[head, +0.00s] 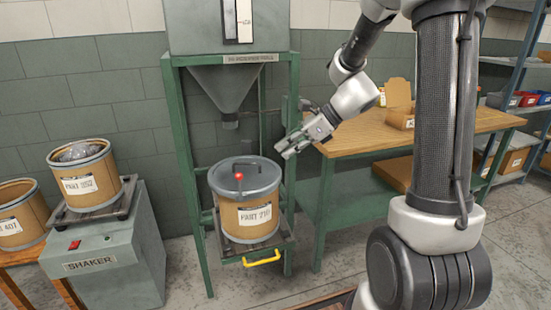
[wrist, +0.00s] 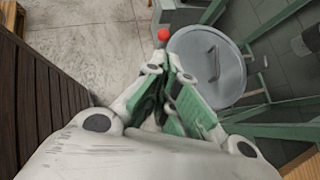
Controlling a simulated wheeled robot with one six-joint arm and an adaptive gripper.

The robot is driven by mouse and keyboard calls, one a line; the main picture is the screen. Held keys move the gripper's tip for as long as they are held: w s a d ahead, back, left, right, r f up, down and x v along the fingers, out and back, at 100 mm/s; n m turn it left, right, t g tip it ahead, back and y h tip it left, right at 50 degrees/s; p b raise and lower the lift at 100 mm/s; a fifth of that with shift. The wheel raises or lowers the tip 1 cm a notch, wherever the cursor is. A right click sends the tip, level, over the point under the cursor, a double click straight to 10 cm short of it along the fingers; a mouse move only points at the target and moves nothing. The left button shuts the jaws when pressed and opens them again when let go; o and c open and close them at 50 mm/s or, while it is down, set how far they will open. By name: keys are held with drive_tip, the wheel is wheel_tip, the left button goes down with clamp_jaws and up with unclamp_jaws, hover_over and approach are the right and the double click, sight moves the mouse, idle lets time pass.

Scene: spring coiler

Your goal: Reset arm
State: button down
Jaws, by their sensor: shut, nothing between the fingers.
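My gripper (head: 284,151) is shut and empty. In the head view it hangs in the air to the upper right of the lidded drum, in front of the green frame. In the wrist view its fingers (wrist: 166,72) come together just below a red knob (wrist: 164,35) at the edge of the grey lid (wrist: 212,66). My arm reaches in from the upper right of the head view. The drum labelled PART 210 (head: 250,222) stands upright under the hopper with its grey lid (head: 245,176) on.
The hopper (head: 225,88) hangs in a green frame (head: 183,170). The shaker (head: 100,258) at left bears an open drum (head: 88,188), with another drum (head: 18,220) beside it. A wooden bench (head: 350,137) stands behind my gripper, with a cardboard box (head: 399,118) on it. Shelves (head: 520,110) stand at right.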

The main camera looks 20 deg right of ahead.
drive_tip(key=s+d+f+n+g+h, duration=0.1)
drive_tip(key=s+d+n+g+h, duration=0.15)
drive_tip(key=s+n, duration=0.35)
drive_tip(key=s+d+f+n+g+h, duration=0.1)
drive_tip(key=s+d+n, duration=0.2)
drive_tip(key=s+n, duration=0.3)
drive_tip(key=s+d+r+n+t+h, duration=0.3)
drive_tip(key=s+d+r+n+h, duration=0.2)
drive_tip(key=s+r+n, duration=0.5)
drive_tip(key=shift+s+n+t, duration=0.35)
drive_tip(key=shift+s+n, duration=0.15)
drive_tip(key=shift+s, duration=0.75)
